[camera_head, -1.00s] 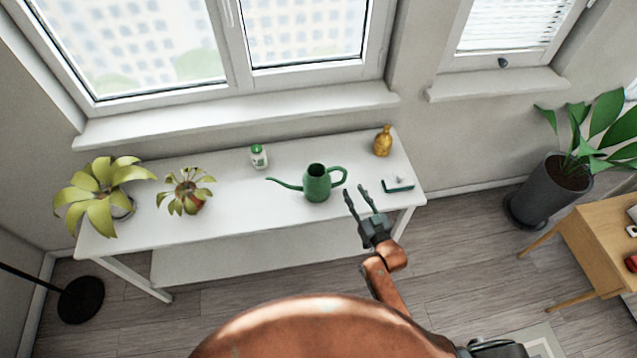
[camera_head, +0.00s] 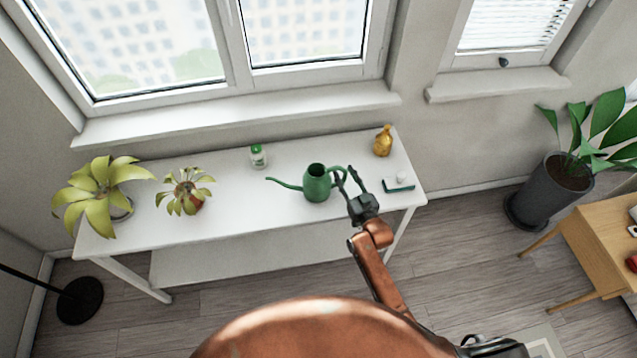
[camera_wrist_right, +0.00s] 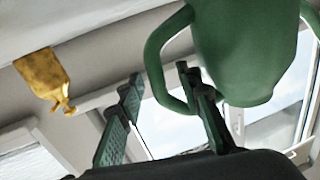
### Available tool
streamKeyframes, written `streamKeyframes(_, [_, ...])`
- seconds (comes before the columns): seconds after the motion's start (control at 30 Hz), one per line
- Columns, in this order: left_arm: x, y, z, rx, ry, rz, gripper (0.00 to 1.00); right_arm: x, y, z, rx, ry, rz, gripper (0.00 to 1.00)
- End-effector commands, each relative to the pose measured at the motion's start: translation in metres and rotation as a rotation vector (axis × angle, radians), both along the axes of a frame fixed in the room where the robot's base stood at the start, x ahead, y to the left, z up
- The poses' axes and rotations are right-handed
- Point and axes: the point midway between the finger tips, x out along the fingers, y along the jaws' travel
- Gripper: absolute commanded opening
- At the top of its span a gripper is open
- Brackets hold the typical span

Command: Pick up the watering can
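The green watering can (camera_head: 317,184) stands upright on the white table (camera_head: 232,199), its spout to the left and its handle to the right. My right gripper (camera_head: 347,176) is open at the handle side of the can. In the right wrist view, the can (camera_wrist_right: 252,45) fills the upper right, and its handle loop (camera_wrist_right: 158,62) reaches down between the two open fingers of my right gripper (camera_wrist_right: 160,92). I cannot tell whether a finger touches the handle. My left gripper is not in view.
On the table are a gold vase (camera_head: 383,142), a small tray with a white item (camera_head: 398,185), a white bottle with a green cap (camera_head: 258,157) and two potted plants (camera_head: 102,192) (camera_head: 185,190).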

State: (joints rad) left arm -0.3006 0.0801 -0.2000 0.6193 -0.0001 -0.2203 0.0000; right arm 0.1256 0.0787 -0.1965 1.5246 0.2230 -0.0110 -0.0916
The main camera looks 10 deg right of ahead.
Motion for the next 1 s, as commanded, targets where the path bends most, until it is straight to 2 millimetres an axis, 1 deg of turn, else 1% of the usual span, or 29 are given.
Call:
streamKeyframes(0.03, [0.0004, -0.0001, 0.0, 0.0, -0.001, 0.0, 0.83, -0.0001, 0.0001, 0.0001, 0.0, 0.0, 0.0, 0.3])
streamKeyframes(0.07, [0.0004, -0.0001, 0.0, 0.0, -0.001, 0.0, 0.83, -0.0001, 0.0001, 0.0, 0.0, 0.0, 0.0, 0.28])
streamKeyframes(0.47, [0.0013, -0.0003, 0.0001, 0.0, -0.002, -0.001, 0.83, -0.0004, -0.0003, -0.0001, 0.0, 0.0, 0.0, 0.01])
streamKeyframes(1.0, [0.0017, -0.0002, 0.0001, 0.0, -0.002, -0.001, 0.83, -0.0002, -0.0002, 0.0009, 0.0, -0.002, 0.0, 0.0])
